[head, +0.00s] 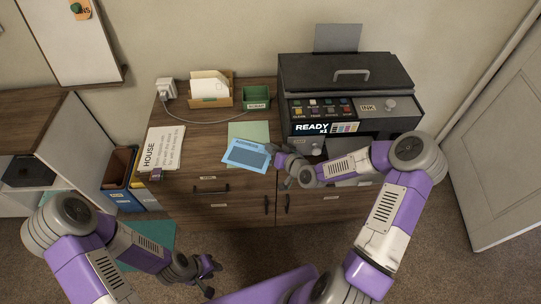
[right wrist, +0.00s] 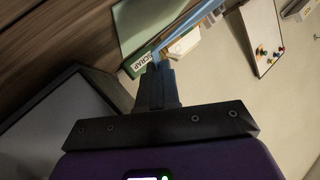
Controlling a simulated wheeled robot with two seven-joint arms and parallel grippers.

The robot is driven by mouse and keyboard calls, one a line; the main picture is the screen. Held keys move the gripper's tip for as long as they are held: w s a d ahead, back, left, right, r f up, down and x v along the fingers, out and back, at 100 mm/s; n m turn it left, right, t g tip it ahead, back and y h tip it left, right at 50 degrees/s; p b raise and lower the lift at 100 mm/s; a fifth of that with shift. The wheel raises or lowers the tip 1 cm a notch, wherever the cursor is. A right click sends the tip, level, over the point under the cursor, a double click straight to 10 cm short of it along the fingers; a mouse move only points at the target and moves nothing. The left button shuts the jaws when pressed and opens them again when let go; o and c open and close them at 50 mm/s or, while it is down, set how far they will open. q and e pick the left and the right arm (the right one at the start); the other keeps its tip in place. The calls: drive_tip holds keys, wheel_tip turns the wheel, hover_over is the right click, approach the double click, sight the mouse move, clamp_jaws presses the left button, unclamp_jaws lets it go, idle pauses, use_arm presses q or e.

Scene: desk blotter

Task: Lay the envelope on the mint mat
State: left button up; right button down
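The light blue envelope (head: 246,155), with a darker blue panel, is in the head view at the front of the desk top. It shows edge-on as a blue strip in the right wrist view (right wrist: 190,36). My right gripper (head: 276,155) is shut on its right edge, and the envelope looks raised and tilted. The mint mat (head: 250,129) lies flat just behind it; the envelope hides its front part. The mat also shows in the right wrist view (right wrist: 145,22). My left gripper (head: 208,271) is low in front of the desk, open and empty.
A printer (head: 350,90) stands right of the mat. A green scrap tray (head: 256,97) and a wooden letter holder (head: 210,91) stand behind it. A white HOUSE sheet (head: 164,148) lies at the left. A cable (head: 205,121) crosses the desk left of the mat.

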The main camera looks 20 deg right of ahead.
wheel_tip(320, 180, down, 4)
drive_tip(key=shift+r+b, duration=0.1)
drive_tip(key=shift+b, duration=0.5)
drive_tip(key=shift+r, duration=0.1)
drive_tip(key=shift+f, duration=0.25)
drive_tip(key=c, duration=1.4)
unclamp_jaws()
drive_tip(key=shift+o, duration=0.2)
